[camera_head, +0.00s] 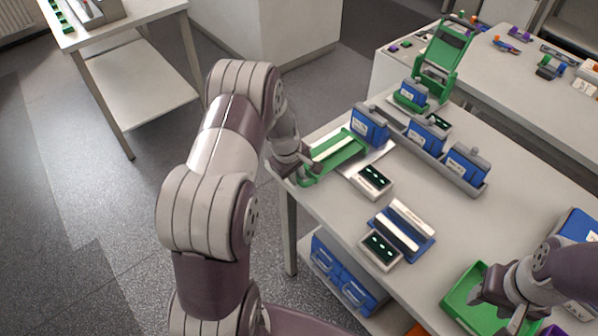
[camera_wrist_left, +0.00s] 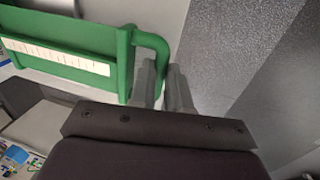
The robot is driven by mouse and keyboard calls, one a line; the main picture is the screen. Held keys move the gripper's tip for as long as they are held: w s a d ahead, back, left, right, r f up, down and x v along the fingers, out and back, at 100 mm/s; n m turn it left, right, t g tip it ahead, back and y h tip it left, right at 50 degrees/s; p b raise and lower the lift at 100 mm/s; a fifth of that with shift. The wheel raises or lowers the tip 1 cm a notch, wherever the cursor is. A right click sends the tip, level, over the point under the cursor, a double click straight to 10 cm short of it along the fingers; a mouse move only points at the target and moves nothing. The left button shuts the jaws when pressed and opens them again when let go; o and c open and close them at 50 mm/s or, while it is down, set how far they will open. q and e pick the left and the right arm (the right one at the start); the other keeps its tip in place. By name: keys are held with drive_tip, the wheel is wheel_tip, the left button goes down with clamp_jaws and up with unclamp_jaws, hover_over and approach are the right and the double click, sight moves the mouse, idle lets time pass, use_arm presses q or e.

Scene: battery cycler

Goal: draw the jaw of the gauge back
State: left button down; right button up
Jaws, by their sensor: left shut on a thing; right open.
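The gauge (camera_head: 338,152) is green with a pale scale strip and lies at the left edge of the table. In the left wrist view its green body (camera_wrist_left: 75,33) and white scale (camera_wrist_left: 60,57) fill the upper left, and a bent green handle (camera_wrist_left: 150,40) comes off its end. My left gripper (camera_head: 297,176) is at the gauge's near end. Its fingers (camera_wrist_left: 163,72) are shut on the handle, and its tips partly hide it. My right gripper (camera_head: 497,300) is open, over the green tray (camera_head: 458,297) at the lower right.
A small display box (camera_head: 374,179) stands right beside the gauge. Blue battery blocks (camera_head: 369,124) sit in holders behind it. A second display (camera_head: 380,249) and a blue slotted stand (camera_head: 402,229) are nearer. Floor (camera_head: 110,220) is open left of the table.

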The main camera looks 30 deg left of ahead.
use_arm(q)
drive_tip(key=shift+s+f, duration=0.1)
drive_tip(key=shift+s, duration=0.05)
drive_tip(key=c, duration=1.4)
unclamp_jaws()
drive_tip(key=shift+c, duration=0.2)
drive_tip(key=o, duration=0.3)
drive_tip(key=shift+o, duration=0.2)
drive_tip(key=shift+s+a+r, duration=0.1)
drive_tip(key=shift+a+r, duration=0.05)
drive_tip(key=shift+r, duration=0.25)
drive_tip(key=b+v, duration=0.1)
drive_tip(key=v, duration=1.1)
drive_tip(key=shift+s+b, duration=0.15)
drive_tip(key=shift+b, duration=0.15)
drive_tip(key=shift+a, duration=0.1)
